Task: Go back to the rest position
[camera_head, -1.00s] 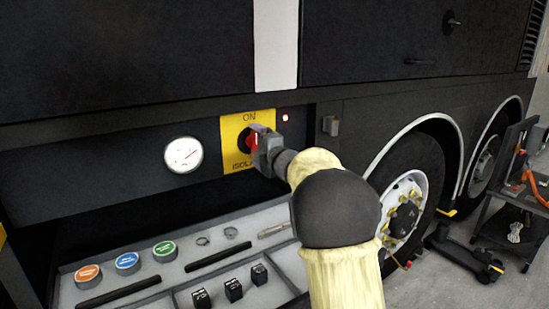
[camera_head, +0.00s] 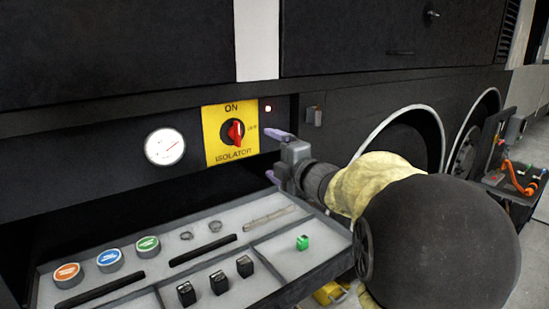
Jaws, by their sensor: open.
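My gripper (camera_head: 276,156) is open and empty, its purple fingertips spread one above the other. It is to the right of and below the yellow isolator plate (camera_head: 217,142) and apart from the red knob (camera_head: 235,132). The knob shows in full, standing roughly upright with its top near the ON mark. My arm with its yellow sleeve and dark joint fills the lower right and hides part of the wheel area.
A round gauge (camera_head: 165,147) and a lit lamp (camera_head: 268,108) are on the dark panel. A cart (camera_head: 515,185) stands far right.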

